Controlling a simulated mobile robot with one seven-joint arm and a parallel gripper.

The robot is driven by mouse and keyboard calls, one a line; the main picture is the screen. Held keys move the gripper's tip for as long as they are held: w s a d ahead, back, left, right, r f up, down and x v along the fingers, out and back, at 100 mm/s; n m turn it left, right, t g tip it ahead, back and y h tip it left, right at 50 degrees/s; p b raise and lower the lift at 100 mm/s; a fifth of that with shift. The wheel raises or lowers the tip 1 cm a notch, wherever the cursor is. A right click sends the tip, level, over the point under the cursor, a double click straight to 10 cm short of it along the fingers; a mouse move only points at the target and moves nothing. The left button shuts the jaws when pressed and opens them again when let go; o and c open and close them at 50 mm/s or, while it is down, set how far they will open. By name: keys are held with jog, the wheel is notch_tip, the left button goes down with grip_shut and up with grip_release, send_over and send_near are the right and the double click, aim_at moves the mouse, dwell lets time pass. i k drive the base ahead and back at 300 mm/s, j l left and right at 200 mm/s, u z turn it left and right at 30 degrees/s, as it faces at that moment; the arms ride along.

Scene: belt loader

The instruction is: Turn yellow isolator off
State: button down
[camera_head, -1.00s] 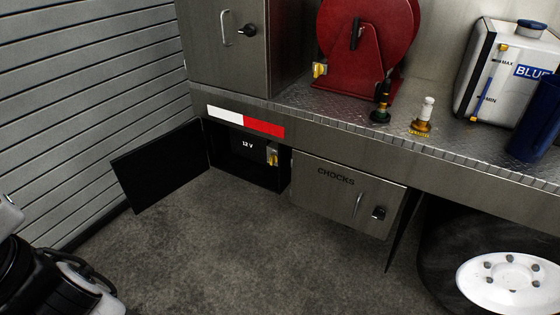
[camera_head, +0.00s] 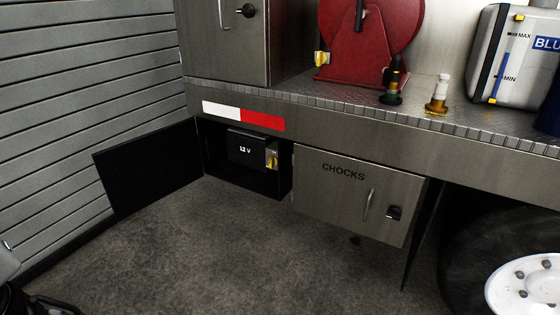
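The yellow isolator (camera_head: 271,159) is a small yellow knob on a grey plate, inside the open low compartment (camera_head: 243,188) under the deck. It sits at the right end of a black box marked 12 V (camera_head: 246,150). The knob is too small to read its setting. The compartment's black door (camera_head: 150,170) stands swung open to the left. My gripper is not in view; only part of what seems to be my arm shows at the lower left corner.
A closed CHOCKS locker (camera_head: 350,200) is right of the compartment, with a wheel (camera_head: 525,280) further right. The deck (camera_head: 300,92) above bears a red reel (camera_head: 365,45) and a white tank (camera_head: 500,85). A slatted wall (camera_head: 80,80) is at left. The floor (camera_head: 240,250) in front is clear.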

aim_at(273, 161)
jog(key=i+j+z, duration=0.1)
jog(key=i+j, duration=0.15)
jog(key=i+j+z, duration=0.15)
jog(key=j, duration=0.25)
jog(key=i+j+z, duration=0.1)
jog(key=i+j, duration=0.2)
